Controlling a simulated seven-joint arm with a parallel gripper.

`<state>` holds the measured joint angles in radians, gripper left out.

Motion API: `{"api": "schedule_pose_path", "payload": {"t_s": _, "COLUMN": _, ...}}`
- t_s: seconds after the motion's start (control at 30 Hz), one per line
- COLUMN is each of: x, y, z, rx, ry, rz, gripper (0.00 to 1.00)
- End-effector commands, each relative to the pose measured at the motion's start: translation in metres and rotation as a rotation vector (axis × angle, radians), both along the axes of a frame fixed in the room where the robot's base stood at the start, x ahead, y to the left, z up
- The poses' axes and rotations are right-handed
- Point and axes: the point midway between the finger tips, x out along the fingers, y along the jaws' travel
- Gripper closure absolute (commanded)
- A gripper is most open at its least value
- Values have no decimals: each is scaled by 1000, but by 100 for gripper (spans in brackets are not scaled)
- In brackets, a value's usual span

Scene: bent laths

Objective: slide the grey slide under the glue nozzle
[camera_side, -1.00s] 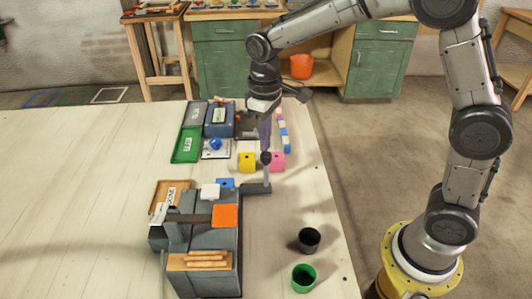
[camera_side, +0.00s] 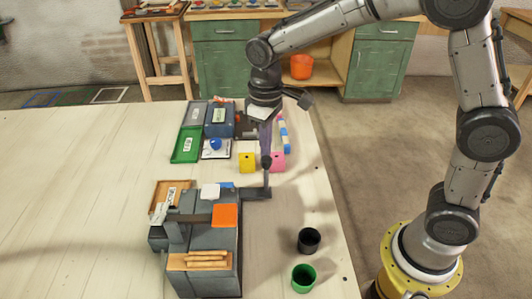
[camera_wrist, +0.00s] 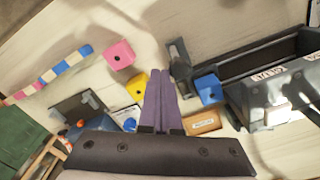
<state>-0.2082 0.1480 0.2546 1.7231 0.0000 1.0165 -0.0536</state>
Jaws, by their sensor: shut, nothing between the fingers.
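The grey slide (camera_side: 256,193) is a dark bar with an upright post, at the right back of the grey machine (camera_side: 213,267). In the wrist view its dark post and plate (camera_wrist: 180,62) are just right of my fingers. My gripper (camera_side: 266,162) points down beside the post, its purple fingers (camera_wrist: 158,74) together and empty. From the side, the tip overlaps the post top; I cannot tell if they touch. I cannot clearly make out the glue nozzle.
Yellow (camera_side: 247,163) and pink (camera_side: 278,162) blocks stand close behind my gripper. Black (camera_side: 309,240) and green (camera_side: 303,278) cups are at the front right. A green tray (camera_side: 186,145) lies at the back left. The table's left side is clear.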

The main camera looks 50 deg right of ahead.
Motion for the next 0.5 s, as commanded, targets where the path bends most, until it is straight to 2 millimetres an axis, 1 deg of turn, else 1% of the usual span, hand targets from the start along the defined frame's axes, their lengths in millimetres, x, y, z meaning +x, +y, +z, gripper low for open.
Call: {"api": "schedule_pose_path", "payload": {"t_s": 0.5, "x": -12, "y": 12, "z": 0, "rx": 0, "ry": 0, "rz": 1, "gripper": 100}}
